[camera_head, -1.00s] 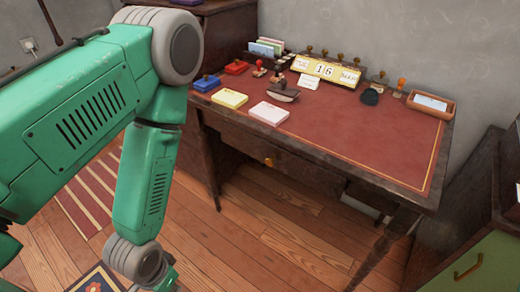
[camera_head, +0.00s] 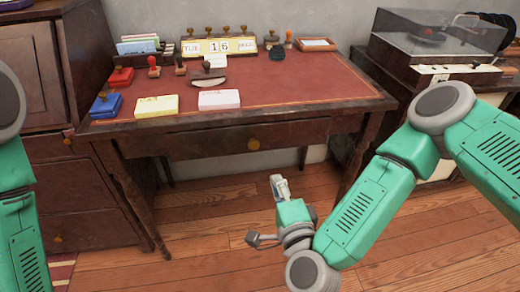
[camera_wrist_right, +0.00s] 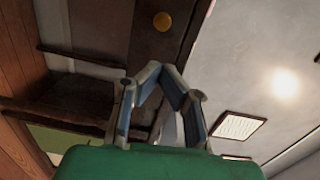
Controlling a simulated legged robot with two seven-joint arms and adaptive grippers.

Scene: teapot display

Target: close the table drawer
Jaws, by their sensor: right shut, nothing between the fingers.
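The wooden table (camera_head: 345,112) with a red top stands in front of me in the head view. Its drawer (camera_head: 200,142) is a dark wooden front under the tabletop, with a round brass knob (camera_head: 254,144). The front looks close to the table frame; I cannot tell whether a small gap is left. My right gripper (camera_head: 277,182) is shut and empty, below the drawer and apart from it. In the right wrist view the gripper's fingertips (camera_wrist_right: 162,68) meet, and the knob (camera_wrist_right: 162,21) shows beyond them. My left arm shows at the left edge; its gripper is out of view.
Stamps, note pads (camera_head: 157,106) and a calendar (camera_head: 219,46) stand on the tabletop. A dark cabinet (camera_head: 70,190) stands at the left and a record player (camera_head: 432,40) at the right. The wooden floor (camera_head: 200,222) before the table is clear.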

